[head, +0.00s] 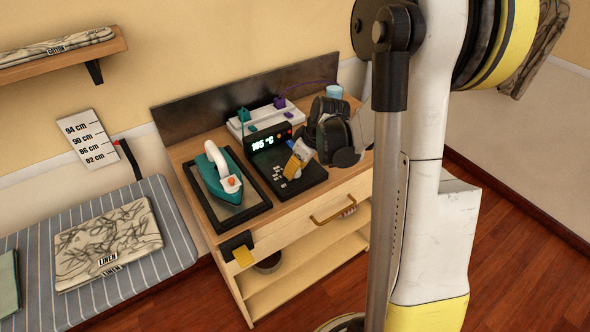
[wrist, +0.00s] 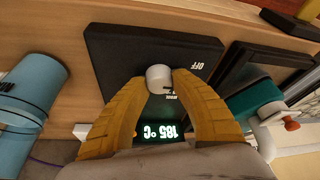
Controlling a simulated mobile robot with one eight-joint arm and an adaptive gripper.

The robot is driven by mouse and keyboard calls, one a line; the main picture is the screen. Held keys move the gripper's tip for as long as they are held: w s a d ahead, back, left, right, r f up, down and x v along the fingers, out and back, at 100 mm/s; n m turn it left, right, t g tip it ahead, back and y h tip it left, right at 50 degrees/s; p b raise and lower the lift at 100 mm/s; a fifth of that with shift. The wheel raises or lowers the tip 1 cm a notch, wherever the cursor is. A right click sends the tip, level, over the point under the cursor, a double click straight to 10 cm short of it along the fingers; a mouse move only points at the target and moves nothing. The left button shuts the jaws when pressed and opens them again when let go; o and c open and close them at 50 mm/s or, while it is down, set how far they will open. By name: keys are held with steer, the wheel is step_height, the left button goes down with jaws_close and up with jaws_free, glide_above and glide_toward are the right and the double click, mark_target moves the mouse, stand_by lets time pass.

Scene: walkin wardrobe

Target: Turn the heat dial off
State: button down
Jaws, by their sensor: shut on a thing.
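The heat dial is a pale round knob (wrist: 159,78) on a black control box (wrist: 120,50) in the wrist view. "OFF" is printed on the box near the dial, and a lit display (wrist: 146,131) reads 185 °C. My gripper (wrist: 160,85) has its yellow fingers shut on the dial from both sides. In the head view my gripper (head: 297,162) reaches down onto the control box (head: 309,181), whose display (head: 263,142) also reads 185 °C. The dial is hidden by my fingers there. Where the dial points cannot be made out.
A teal iron (head: 215,175) rests on a dark-framed plate left of the box. A white power strip (head: 264,117) with plugs lies behind it. A blue cylinder (wrist: 30,85) stands near the box. A striped ironing board (head: 182,236) with folded linen (head: 107,240) is at left.

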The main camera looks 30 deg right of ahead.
steer(key=n, duration=0.2)
steer(key=n+g+y, duration=0.1)
steer(key=n, duration=0.2)
steer(key=shift+f+y, duration=0.1)
steer(key=shift+y, duration=0.2)
stand_by(0.4)
steer(key=c, duration=1)
jaws_free()
steer(key=shift+c, duration=0.2)
steer(key=v, duration=1.2)
steer(key=shift+w, duration=0.1)
